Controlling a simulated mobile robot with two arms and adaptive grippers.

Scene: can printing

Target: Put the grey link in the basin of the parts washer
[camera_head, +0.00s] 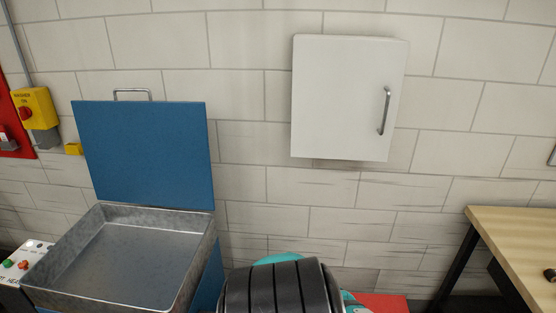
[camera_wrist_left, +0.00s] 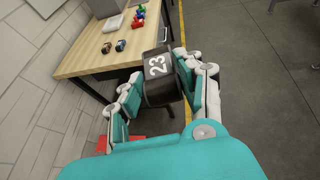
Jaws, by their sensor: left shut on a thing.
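The grey link (camera_wrist_left: 160,92), a dark block with a white "23" on it, is held between the fingers of my left gripper (camera_wrist_left: 163,84) in the left wrist view. The gripper is shut on it, and the link is off any surface. The parts washer has its blue lid (camera_head: 145,153) raised against the wall. Its grey metal basin (camera_head: 125,258) is open and looks empty at the left of the head view. My right gripper is not in view.
A control box with green and red buttons (camera_head: 20,262) stands left of the basin. A wooden table (camera_head: 520,245) is at the right, with small coloured parts (camera_wrist_left: 138,15) on it in the left wrist view. A white cabinet (camera_head: 345,100) hangs on the wall. Something red (camera_head: 385,303) lies low down.

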